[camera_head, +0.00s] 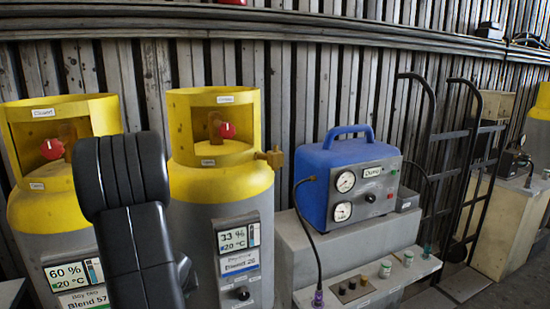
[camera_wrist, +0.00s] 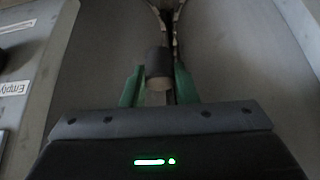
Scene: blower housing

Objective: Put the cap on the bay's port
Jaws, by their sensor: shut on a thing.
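In the wrist view my gripper (camera_wrist: 159,88) has green fingers shut on a small dark grey cylinder with a paler end (camera_wrist: 158,70), which I take to be the cap. It is between two large grey rounded surfaces. In the head view my gripper is not visible; my black arm stands in front of the left yellow-and-grey tank (camera_head: 40,215). A second such tank (camera_head: 215,190) stands right of it, with a brass side fitting (camera_head: 274,157). Each tank has a red knob and a display, reading 60 % and 33 %. I cannot tell which fitting is the bay's port.
A blue machine (camera_head: 335,165) with gauges sits on a grey block (camera_head: 300,255). A hose runs from it to a purple connector (camera_head: 318,298) by a shelf (camera_head: 400,280) with small fittings. A black hand truck (camera_head: 470,170) stands right. In the wrist view a labelled panel (camera_wrist: 25,70) is at left.

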